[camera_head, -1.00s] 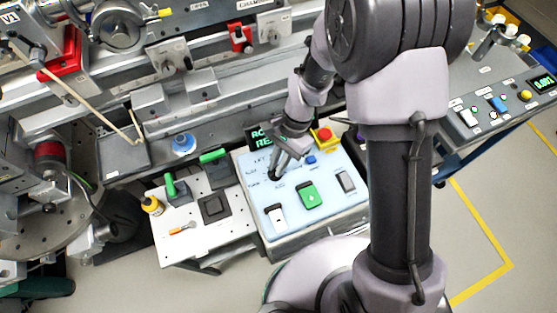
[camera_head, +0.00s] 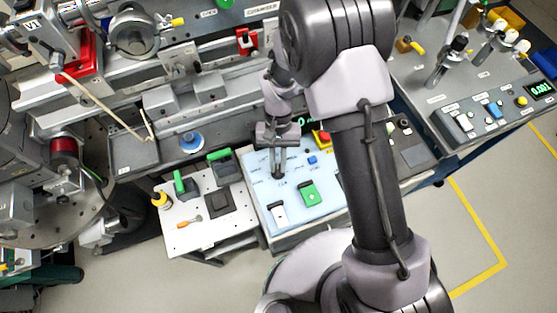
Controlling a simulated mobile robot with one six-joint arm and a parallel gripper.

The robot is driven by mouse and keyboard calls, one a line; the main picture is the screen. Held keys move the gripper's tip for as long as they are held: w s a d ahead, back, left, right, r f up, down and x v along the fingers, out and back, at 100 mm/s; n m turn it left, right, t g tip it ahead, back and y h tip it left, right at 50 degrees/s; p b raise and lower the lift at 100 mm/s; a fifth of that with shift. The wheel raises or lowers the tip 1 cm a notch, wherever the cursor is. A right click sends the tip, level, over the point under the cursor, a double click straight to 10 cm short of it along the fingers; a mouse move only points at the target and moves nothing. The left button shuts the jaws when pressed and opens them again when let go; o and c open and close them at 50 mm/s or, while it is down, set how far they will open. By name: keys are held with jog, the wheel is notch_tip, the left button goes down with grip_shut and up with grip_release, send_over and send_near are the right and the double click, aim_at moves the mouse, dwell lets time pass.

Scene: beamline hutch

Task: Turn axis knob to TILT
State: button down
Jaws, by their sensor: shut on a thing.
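The axis knob (camera_head: 277,175) is a small dark knob on the pale blue control panel (camera_head: 262,206). My gripper (camera_head: 278,168) points down at it from above and is shut on it, with the fingers hiding most of the knob. The small labels around the knob are too blurred to read, so I cannot tell which one it points to. A dark display with green text stands behind the panel, mostly hidden by my gripper and arm.
The panel also bears a green rocker (camera_head: 309,194), a white switch (camera_head: 278,212), a small blue button (camera_head: 312,160) and a red stop button (camera_head: 323,138) on yellow. A white table (camera_head: 190,240) with green-handled tools stands at left. Rails and stages run behind.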

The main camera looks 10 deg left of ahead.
jog(key=shift+n, duration=0.3)
jog(key=c, duration=1.4)
grip_release()
jog(key=shift+c, duration=0.2)
jog(key=p+v, duration=0.5)
jog(key=v, duration=1.2)
jog(key=shift+a+r, duration=0.2)
